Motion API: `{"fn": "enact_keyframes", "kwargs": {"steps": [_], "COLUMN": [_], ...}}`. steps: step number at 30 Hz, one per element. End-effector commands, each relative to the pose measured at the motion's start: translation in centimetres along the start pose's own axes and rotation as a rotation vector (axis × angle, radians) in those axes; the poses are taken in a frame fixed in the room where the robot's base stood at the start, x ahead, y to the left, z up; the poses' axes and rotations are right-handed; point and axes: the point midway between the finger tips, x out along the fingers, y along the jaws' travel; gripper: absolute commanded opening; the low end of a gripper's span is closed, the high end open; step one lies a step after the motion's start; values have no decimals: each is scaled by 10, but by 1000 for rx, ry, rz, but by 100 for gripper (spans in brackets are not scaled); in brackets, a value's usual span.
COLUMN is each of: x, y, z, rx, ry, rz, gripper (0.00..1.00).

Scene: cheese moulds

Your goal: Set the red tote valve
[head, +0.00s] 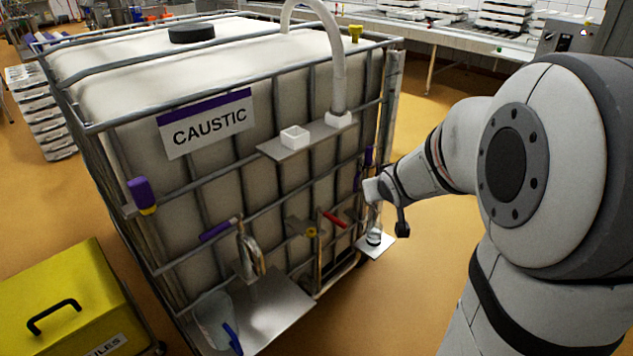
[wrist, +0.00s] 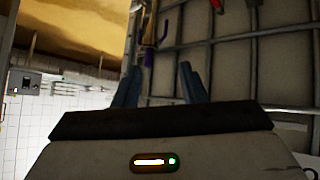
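The white caged tote (head: 275,185) labelled CAUSTIC fills the middle of the head view. Its red valve handle (head: 335,219) sits low on the front face, tilted slightly, beside a yellow fitting (head: 311,232). A red piece, probably the same handle, shows at the top edge of the wrist view (wrist: 216,4). My gripper (head: 371,190) is at the tote's right front corner, right of and above the red handle and apart from it. In the wrist view my two fingers (wrist: 157,78) stand apart with nothing held between them; cage bars lie beyond.
A purple handle (head: 216,230) lies left of the red one, and a purple-yellow piece (head: 141,194) is on the left corner. A shelf with a small white cup (head: 294,137) and a white hose (head: 337,75) are above. A small plate with a glass (head: 374,237) is below my gripper.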

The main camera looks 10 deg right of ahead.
Motion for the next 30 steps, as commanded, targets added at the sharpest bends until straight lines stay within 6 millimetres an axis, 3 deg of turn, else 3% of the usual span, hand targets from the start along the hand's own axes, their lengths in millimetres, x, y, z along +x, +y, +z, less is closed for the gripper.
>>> {"fn": "enact_keyframes", "kwargs": {"steps": [1,3,8,12,16,21,26,30], "x": [37,70,137,180,197,194,191,199], "y": [-1,-5,-23,-43,-58,-68,-73,-84], "z": [14,16,33,61,88,107,108,98], "rx": [-9,-24,-35,-8,38,80,91,88], "ry": [53,143,333,480,589,666,693,696], "rz": [-18,-61,-219,-406,-575,-708,-749,-751], "gripper": [38,38,38,38,38,38,38,38]}}
